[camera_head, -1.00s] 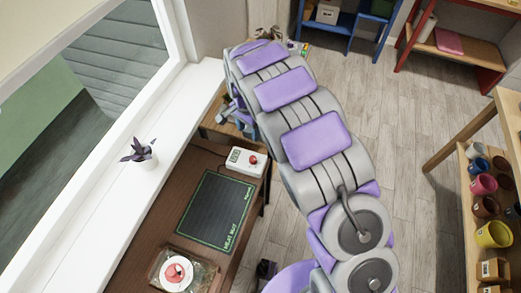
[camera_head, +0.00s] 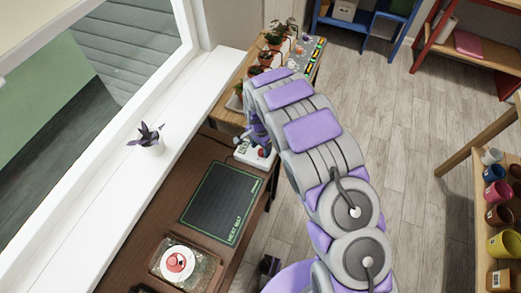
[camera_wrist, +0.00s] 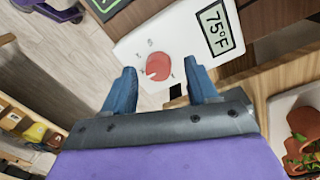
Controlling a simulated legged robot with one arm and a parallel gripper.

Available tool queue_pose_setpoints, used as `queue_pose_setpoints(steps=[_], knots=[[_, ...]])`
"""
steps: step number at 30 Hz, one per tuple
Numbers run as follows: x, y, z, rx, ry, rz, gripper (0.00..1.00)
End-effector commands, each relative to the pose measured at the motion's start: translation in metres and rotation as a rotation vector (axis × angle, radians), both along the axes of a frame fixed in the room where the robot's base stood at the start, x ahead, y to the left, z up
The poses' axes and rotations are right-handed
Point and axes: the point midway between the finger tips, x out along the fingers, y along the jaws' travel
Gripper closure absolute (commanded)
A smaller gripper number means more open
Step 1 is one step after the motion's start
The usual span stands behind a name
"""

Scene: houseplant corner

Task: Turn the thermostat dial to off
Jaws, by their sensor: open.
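The white thermostat box (camera_head: 243,155) sits at the far end of the brown bench. Its red dial (camera_head: 261,153) shows beside my gripper (camera_head: 254,137), which is mostly hidden by my arm in the head view. In the wrist view the red dial (camera_wrist: 158,67) lies just beyond and between the blue fingertips of my gripper (camera_wrist: 160,82). The fingers are apart and nothing is between them. Small marks surround the dial. The thermostat display (camera_wrist: 216,28) reads 75°F.
A potted purple plant (camera_head: 149,138) stands on the white sill. Several potted plants (camera_head: 274,40) stand on a wooden table behind. Shelves with pots (camera_head: 503,243) are at the right.

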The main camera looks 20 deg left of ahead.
Motion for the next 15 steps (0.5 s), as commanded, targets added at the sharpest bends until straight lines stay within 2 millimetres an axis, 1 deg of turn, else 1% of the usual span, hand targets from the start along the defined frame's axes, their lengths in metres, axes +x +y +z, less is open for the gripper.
queue_pose_setpoints(steps=[1,6,14,15], knots=[[-0.0004,-0.0008,-0.0059,0.000,0.001,0.000,0.42],[0.0000,-0.0007,-0.0139,0.001,0.000,0.000,0.42],[0.0003,0.0007,-0.0151,0.000,-0.002,0.000,0.42],[0.0003,0.0007,-0.0152,0.000,-0.002,0.000,0.44]])
